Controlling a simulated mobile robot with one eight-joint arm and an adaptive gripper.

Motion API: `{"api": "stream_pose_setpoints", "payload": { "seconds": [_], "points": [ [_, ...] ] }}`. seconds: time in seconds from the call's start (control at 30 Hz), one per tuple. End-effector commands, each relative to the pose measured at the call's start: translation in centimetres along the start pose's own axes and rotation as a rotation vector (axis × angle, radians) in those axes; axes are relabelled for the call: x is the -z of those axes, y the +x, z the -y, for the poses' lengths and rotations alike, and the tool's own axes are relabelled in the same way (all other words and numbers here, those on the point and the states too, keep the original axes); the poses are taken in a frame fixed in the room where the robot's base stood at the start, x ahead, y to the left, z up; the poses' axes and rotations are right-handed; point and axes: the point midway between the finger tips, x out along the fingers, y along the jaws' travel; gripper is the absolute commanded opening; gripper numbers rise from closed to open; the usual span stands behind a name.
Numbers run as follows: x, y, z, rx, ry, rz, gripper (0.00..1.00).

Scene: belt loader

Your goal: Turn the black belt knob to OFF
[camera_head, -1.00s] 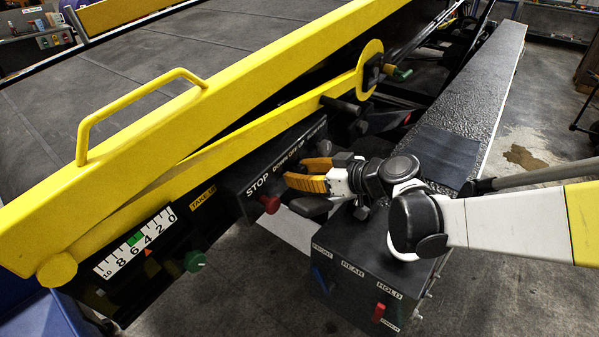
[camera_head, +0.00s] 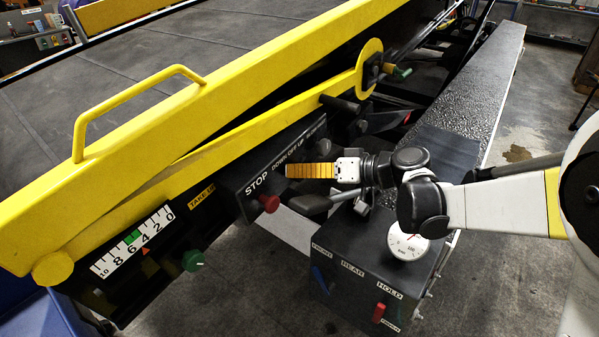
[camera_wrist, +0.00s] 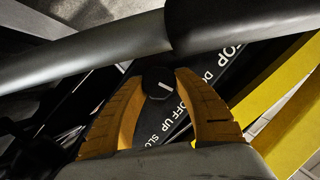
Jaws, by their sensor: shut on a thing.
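The black knob (camera_wrist: 158,84) with a white pointer line shows between my fingertips in the wrist view. The panel's lettering reads STOP, DOWN, OFF, UP, with more partly hidden. I cannot tell which label the pointer meets.
A red stop button (camera_head: 269,203) sits just below left of my fingers. A dark lever (camera_head: 310,205) lies close under them and crosses the top of the wrist view. A box with a blue and a red switch (camera_head: 378,313) and a white gauge (camera_head: 409,246) stands lower right.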

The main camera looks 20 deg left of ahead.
Motion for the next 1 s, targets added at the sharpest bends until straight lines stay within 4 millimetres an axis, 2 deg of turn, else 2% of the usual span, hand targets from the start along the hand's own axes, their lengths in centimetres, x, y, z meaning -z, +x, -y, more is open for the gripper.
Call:
{"api": "stream_pose_setpoints", "payload": {
  "seconds": [0.4,0.93,0.97,1.0],
  "points": [
    [0.02,0.04,-0.14,0.074,0.178,-0.001,0.06],
    [0.03,0.03,-0.09,0.084,0.203,-0.001,0.06],
    [0.03,0.03,-0.09,0.084,0.203,-0.001,0.39],
    [0.03,0.03,-0.09,0.084,0.203,-0.001,0.51]
  ]
}}
